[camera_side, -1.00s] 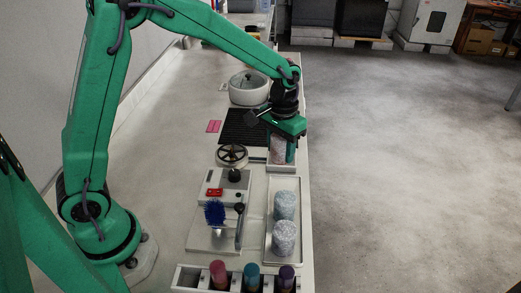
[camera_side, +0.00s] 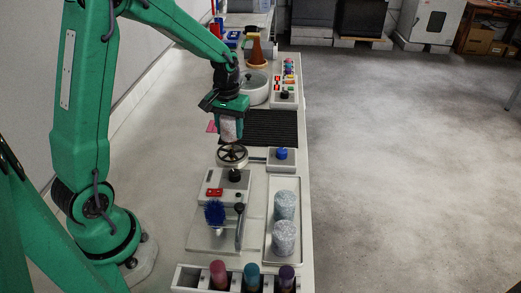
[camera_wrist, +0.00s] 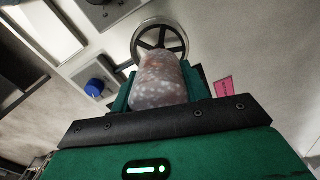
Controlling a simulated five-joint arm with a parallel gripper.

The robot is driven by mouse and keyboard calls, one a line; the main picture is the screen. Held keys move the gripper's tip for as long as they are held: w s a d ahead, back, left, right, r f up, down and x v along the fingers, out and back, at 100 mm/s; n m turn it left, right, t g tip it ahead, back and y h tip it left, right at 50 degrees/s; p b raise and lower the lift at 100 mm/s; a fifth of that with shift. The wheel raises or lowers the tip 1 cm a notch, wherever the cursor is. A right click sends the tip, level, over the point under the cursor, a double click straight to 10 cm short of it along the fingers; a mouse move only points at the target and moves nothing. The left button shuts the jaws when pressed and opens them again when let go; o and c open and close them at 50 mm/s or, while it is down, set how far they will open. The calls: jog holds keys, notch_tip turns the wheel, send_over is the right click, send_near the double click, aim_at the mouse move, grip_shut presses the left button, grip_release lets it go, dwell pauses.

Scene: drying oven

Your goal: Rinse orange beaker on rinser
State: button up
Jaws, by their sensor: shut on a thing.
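My gripper (camera_side: 229,124) is shut on a pale, pinkish speckled beaker (camera_side: 228,130). The beaker also shows between the jaws in the wrist view (camera_wrist: 158,82); it looks pale pink-orange, and part of it is hidden by the gripper. The rinser (camera_side: 232,154) is a round metal ring with dark spokes; it also shows in the wrist view (camera_wrist: 160,32), just beyond the beaker. The beaker hangs above the rinser's far side in the side view, apparently apart from it. A box with a blue knob (camera_side: 281,155) stands right of the rinser and is joined to it.
Two grey-blue speckled beakers (camera_side: 284,222) stand in a tray (camera_side: 270,254) at the bench's right edge. A device with a blue brush (camera_side: 215,214) is in front of the rinser. A rack (camera_side: 187,278) holds pink, teal and purple items. A dark ribbed mat (camera_side: 272,127) lies behind.

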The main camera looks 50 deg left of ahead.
aim_at(231, 141)
jog(key=shift+f, duration=0.1)
jog(key=shift+f, duration=1.4)
jog(key=shift+f, duration=0.2)
dwell(0.5)
jog(key=shift+f, duration=0.8)
